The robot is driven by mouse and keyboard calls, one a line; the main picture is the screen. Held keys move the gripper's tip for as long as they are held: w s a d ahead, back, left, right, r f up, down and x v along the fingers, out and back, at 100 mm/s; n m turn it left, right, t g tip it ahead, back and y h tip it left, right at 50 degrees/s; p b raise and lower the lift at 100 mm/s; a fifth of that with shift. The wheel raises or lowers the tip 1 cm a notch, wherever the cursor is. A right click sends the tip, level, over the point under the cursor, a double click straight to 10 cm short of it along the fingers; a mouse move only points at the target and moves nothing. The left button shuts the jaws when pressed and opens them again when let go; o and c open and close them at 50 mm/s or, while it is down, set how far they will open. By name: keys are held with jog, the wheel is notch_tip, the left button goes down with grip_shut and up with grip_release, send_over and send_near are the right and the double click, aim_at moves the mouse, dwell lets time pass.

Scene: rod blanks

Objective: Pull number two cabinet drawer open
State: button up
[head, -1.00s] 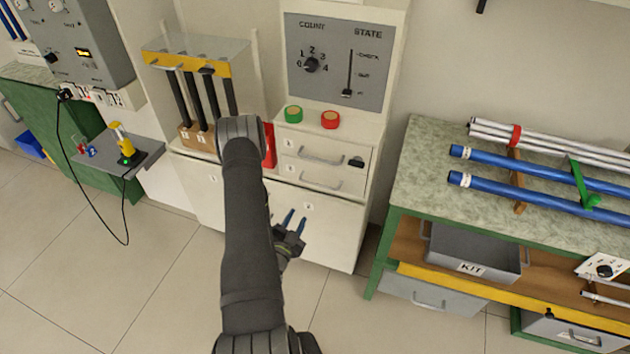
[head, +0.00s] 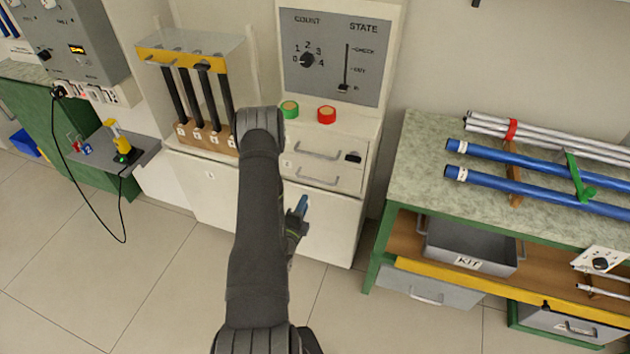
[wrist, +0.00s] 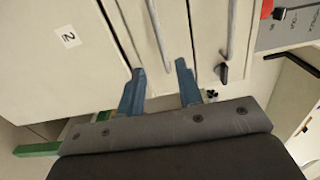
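The white cabinet (head: 345,215) has two stacked drawers in the head view, an upper drawer (head: 335,141) and a lower drawer (head: 345,182), each with a grey bar handle. Both look shut. Their number labels are too small or hidden to read. A door below the drawers bears a "2" in the wrist view (wrist: 68,38). My gripper (head: 303,203) is in front of that door, just below the lower drawer. In the wrist view its blue fingers (wrist: 160,68) are apart and empty. The lower drawer's handle (wrist: 157,35) ends between the fingertips in the picture; contact is not clear.
A black latch (head: 353,157) sits at the upper drawer's right. A workbench (head: 420,160) with blue rods stands to the right. Floor is clear in front.

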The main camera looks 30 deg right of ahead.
aim_at(315, 179)
jog(key=x, duration=1.2)
jog(key=shift+c, duration=0.2)
grip_shut()
